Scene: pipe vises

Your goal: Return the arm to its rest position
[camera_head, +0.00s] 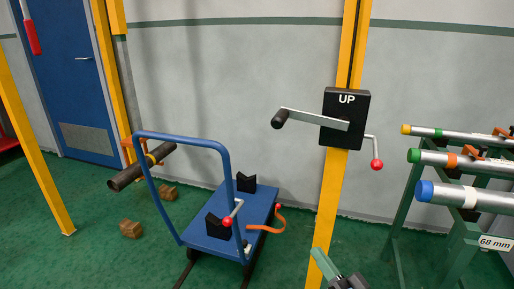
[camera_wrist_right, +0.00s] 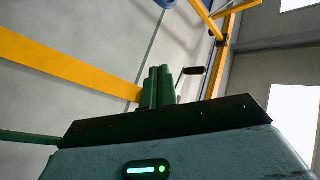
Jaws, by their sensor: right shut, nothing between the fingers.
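My right gripper (camera_head: 326,264) shows at the bottom edge of the head view, in front of the foot of the yellow post. Its green fingers also show in the right wrist view (camera_wrist_right: 157,87), close together with nothing between them. The rest of my right arm is below the head view. My left gripper is not in view.
A black crank box marked UP (camera_head: 345,104) sits on the yellow post (camera_head: 332,190). A blue cart (camera_head: 262,204) stands left of it. A green rack (camera_head: 406,205) with several pipes is at right. Wood blocks (camera_head: 130,229) lie on the green floor.

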